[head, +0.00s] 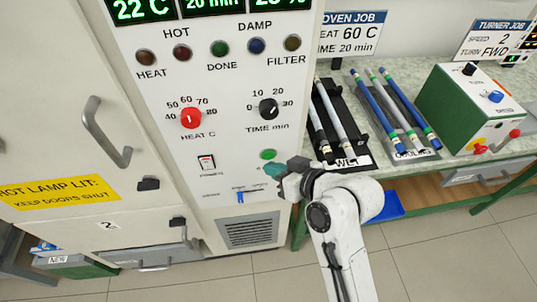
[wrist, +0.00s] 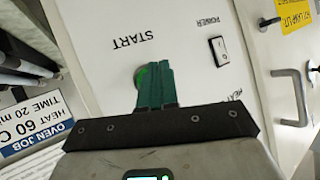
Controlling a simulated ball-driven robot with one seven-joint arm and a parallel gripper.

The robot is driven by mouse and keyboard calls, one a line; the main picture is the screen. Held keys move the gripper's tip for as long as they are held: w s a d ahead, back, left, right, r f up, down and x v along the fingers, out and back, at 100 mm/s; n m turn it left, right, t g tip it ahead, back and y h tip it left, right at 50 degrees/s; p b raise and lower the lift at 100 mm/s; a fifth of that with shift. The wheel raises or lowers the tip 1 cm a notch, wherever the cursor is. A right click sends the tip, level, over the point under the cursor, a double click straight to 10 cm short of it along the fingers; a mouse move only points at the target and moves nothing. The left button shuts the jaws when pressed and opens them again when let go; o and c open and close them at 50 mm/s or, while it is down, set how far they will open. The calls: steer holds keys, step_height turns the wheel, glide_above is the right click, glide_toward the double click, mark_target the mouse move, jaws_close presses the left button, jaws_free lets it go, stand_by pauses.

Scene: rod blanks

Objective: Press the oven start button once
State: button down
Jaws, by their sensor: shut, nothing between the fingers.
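The green oven start button (head: 267,154) is on the white control panel, below the black time knob. In the wrist view the start button (wrist: 141,76) shows partly behind my fingertips, beside the START label. My gripper (head: 273,170) is shut and empty, its green fingers just below and in front of the button in the head view. In the wrist view my gripper (wrist: 155,86) overlaps the button. I cannot tell whether the fingertips touch it. The oven panel (head: 215,140) carries a red heat knob (head: 191,118) and a black time knob (head: 268,109). The display reads 22 C and 20 min.
A power switch (head: 207,163) and a blue slider (head: 240,197) sit near the button. To the right, a bench holds a WET rack (head: 350,160) with rods, blue rods on another rack, and a green turner box (head: 455,112). Oven doors with handles (head: 108,132) stand left.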

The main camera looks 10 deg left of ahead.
steer(key=shift+w, duration=0.1)
stand_by(0.6)
steer(key=shift+w+a, duration=0.1)
steer(key=shift+w, duration=0.2)
steer(key=shift+w+a, duration=0.1)
steer(key=shift+w, duration=0.25)
stand_by(0.6)
stand_by(0.4)
steer(key=shift+s+d+p, duration=0.2)
steer(key=shift+s+p, duration=0.15)
steer(key=shift+s, duration=0.4)
steer(key=s, duration=0.2)
steer(key=s+d+p, duration=0.1)
steer(key=s, duration=0.1)
steer(key=shift+s+d+p, duration=0.2)
steer(key=shift+s+p, duration=0.1)
steer(key=shift+s, duration=0.1)
steer(key=shift+d, duration=0.1)
stand_by(0.5)
